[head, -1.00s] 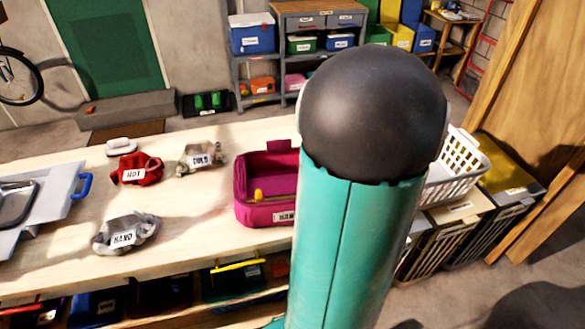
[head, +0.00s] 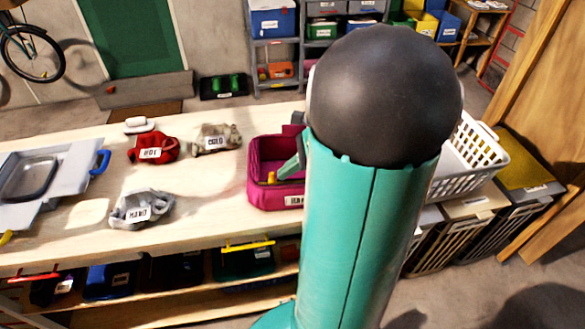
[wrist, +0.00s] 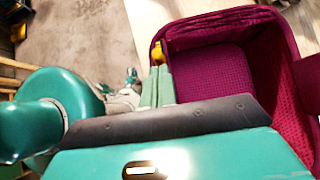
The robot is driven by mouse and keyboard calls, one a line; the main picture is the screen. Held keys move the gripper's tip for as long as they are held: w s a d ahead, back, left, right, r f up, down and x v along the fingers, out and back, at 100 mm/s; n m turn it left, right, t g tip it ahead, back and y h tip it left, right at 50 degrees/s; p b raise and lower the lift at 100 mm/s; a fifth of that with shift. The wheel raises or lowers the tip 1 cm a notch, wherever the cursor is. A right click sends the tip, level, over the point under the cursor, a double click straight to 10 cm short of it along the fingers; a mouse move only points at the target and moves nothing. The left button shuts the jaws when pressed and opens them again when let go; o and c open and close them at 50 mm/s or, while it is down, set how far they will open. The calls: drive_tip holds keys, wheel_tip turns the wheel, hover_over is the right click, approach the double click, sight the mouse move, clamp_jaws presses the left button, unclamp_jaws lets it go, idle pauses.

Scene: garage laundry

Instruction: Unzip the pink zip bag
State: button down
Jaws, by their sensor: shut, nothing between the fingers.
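The pink zip bag (head: 262,192) stands on the wooden table with its top open. Its dark pink inside shows in the wrist view (wrist: 212,75). A yellow zip pull (head: 271,178) sits at the bag's near left part and also shows at the bag's edge in the wrist view (wrist: 157,53). My gripper's green fingers (wrist: 158,86) are shut and empty, just beside the pull in the wrist view; I cannot tell if they touch it. In the head view my gripper (head: 290,167) shows at the bag's opening. My arm hides the bag's right part.
A red cloth (head: 153,149), a beige cloth (head: 217,138) and a grey cloth (head: 142,208), all labelled, lie left of the bag. A grey tray (head: 40,180) lies farther left. A white basket (head: 475,155) stands at right. The table between the cloths and bag is clear.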

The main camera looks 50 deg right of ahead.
sight(272, 173)
drive_tip(key=shift+w+a, duration=1.1)
drive_tip(key=shift+a, duration=0.15)
drive_tip(key=shift+d, duration=0.15)
